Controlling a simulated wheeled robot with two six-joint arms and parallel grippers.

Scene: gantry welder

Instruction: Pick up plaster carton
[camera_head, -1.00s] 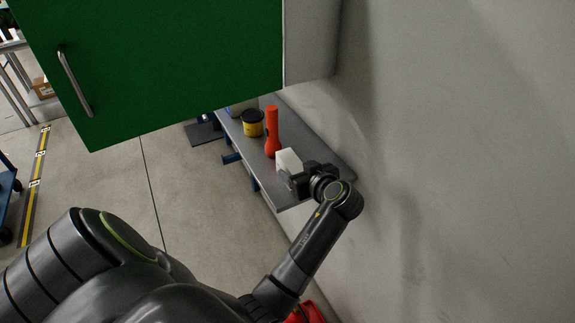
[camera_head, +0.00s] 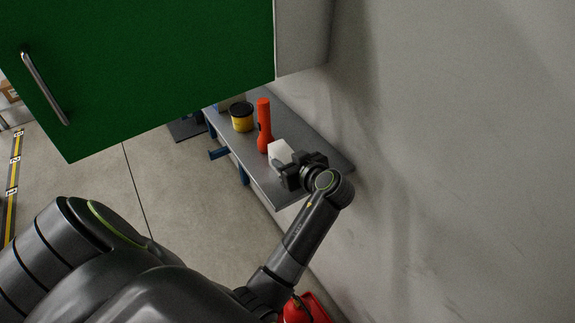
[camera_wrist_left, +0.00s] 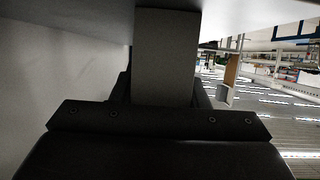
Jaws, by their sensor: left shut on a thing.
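The plaster carton (camera_head: 281,151) is a small pale white box at the near part of a narrow grey shelf (camera_head: 288,188). My left gripper (camera_head: 283,168) reaches it from the near side and is shut on it. In the left wrist view the carton (camera_wrist_left: 166,58) fills the space between the two dark fingers of the gripper (camera_wrist_left: 163,92). Its lower part is hidden by the gripper in the head view. I cannot tell whether it touches the shelf. My right gripper is not in view.
An orange-red flashlight (camera_head: 264,126) stands just behind the carton. A yellow tub with a black lid (camera_head: 242,117) is farther back. A wall (camera_head: 440,150) closes off the right side. A green cabinet door (camera_head: 140,75) hangs at upper left. Open floor (camera_head: 185,200) lies left of the shelf.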

